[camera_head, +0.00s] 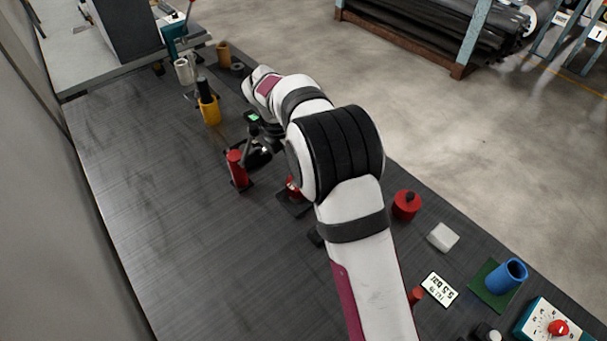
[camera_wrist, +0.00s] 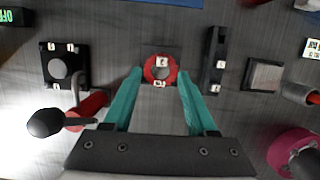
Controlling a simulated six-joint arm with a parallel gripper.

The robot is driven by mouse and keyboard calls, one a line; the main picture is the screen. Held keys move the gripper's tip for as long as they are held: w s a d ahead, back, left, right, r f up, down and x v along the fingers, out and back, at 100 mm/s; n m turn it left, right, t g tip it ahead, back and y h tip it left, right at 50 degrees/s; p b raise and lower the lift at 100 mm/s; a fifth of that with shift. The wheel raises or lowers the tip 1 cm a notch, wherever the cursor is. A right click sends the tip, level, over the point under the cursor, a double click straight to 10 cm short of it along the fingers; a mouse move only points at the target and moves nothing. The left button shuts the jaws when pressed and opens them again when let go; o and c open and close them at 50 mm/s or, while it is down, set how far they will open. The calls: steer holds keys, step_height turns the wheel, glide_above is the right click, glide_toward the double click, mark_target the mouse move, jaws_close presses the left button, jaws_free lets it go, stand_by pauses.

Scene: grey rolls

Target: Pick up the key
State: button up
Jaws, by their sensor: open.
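No plain loose key shape stands out in either view. A red ring-shaped piece with small white labels (camera_wrist: 148,69) sits on a dark plate in the wrist view, and I cannot tell whether it is the key or holds it. A red piece on a dark plate (camera_head: 293,187) shows in the head view, partly hidden by my arm. My gripper (camera_wrist: 161,78) is open, with its two teal fingers apart on either side below the red ring. The fingers look empty. In the head view my arm hides most of the gripper.
In the wrist view, a dark switch box (camera_wrist: 59,68) lies left, and a dark slotted block (camera_wrist: 213,60) and a grey square block (camera_wrist: 264,75) lie right. A red cylinder (camera_head: 237,168) stands near my gripper. The left part of the dark tabletop (camera_head: 150,215) is clear.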

steer(key=x, duration=0.5)
steer(key=shift+d+f, duration=0.2)
steer(key=shift+f, duration=0.2)
jaws_close()
